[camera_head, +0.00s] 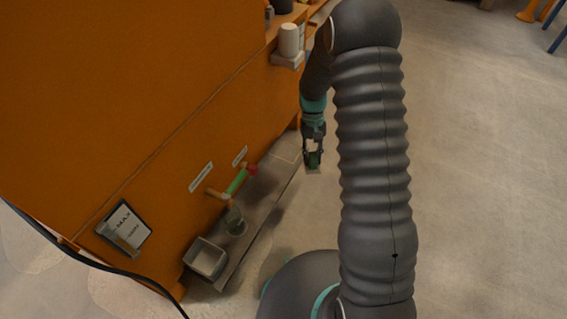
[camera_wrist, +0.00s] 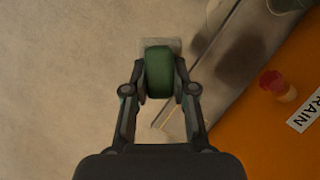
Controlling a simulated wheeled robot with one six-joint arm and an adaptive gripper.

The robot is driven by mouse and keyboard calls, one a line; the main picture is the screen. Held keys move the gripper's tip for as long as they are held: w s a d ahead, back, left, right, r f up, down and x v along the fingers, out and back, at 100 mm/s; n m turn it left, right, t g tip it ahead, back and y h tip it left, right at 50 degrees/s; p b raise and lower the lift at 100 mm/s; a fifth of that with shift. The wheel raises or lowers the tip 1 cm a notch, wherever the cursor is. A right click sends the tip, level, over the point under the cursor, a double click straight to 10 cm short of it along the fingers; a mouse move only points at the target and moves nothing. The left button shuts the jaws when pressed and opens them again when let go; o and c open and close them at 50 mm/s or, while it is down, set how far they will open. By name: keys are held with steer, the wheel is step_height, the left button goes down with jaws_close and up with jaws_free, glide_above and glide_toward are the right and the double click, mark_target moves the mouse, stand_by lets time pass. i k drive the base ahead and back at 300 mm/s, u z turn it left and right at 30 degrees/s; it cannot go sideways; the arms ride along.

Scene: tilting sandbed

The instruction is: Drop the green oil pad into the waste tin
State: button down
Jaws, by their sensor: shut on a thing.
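My gripper (camera_head: 313,155) hangs in the air to the right of the low ledge on the orange machine. In the wrist view its fingers (camera_wrist: 159,88) are shut on the rounded dark green pad (camera_wrist: 159,70). A pale grey square piece shows just beyond the pad; I cannot tell whether it is part of it. A square, open grey tin (camera_head: 207,259), seemingly the waste tin, stands at the near end of the ledge, well below and left of my gripper. Its inside looks empty from here.
A round greyish cup or jar (camera_head: 235,222) stands behind the tin on the ledge (camera_head: 265,195). Above it, a green lever (camera_head: 237,181) and a red knob (camera_head: 252,170) stick out from the orange machine (camera_head: 130,110).

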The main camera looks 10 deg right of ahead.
mark_target(210, 268)
steer(key=u, duration=0.3)
steer(key=k, duration=1.15)
steer(key=z, duration=0.3)
